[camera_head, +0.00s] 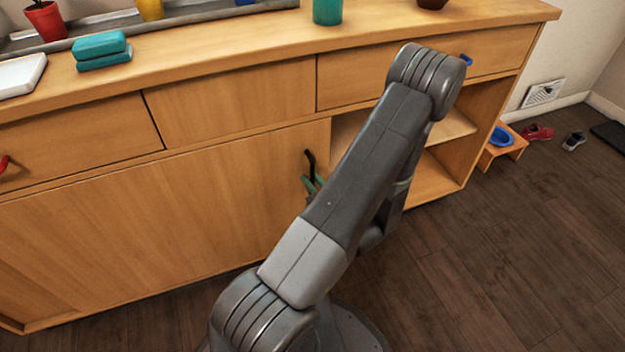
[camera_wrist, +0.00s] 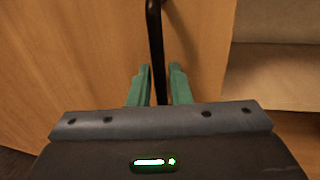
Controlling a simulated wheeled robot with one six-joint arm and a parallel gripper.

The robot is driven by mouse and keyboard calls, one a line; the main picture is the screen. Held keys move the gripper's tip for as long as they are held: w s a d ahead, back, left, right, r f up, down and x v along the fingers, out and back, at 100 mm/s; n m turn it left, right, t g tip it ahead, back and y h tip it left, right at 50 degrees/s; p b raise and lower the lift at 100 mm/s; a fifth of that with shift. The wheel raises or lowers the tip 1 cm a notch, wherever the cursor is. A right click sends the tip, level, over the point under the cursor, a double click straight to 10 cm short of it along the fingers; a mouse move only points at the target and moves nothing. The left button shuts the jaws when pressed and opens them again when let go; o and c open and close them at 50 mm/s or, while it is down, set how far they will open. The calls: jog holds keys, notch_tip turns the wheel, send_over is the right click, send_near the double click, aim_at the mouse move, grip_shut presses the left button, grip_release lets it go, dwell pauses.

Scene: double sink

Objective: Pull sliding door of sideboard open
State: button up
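The sideboard's sliding door (camera_head: 160,225) is a large wooden panel at the left, and it also fills the left of the wrist view (camera_wrist: 60,60). Its black bar handle (camera_head: 309,160) stands near the door's right edge. In the wrist view the handle (camera_wrist: 154,40) runs down between the two green fingers of my gripper (camera_wrist: 158,72). The fingers stand on either side of the handle, with small gaps showing, so my gripper looks open around it. In the head view my arm hides most of the gripper.
Open shelves (camera_head: 430,180) lie right of the door. Drawers (camera_head: 230,100) run above it. The top holds a teal cup (camera_head: 327,11), teal boxes (camera_head: 102,50) and a red pot (camera_head: 46,20). A small stool (camera_head: 503,147) and shoes (camera_head: 537,132) are at the right. The floor in front is clear.

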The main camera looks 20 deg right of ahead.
jog(key=shift+o, duration=0.7)
jog(key=shift+s+d, duration=0.1)
jog(key=shift+s, duration=0.1)
jog(key=p+v, duration=0.2)
jog(key=v, duration=1.1)
jog(key=shift+s+p, duration=0.2)
jog(key=shift+p, duration=0.2)
jog(key=b+x, duration=0.2)
jog(key=x, duration=1.2)
jog(key=shift+b, duration=0.4)
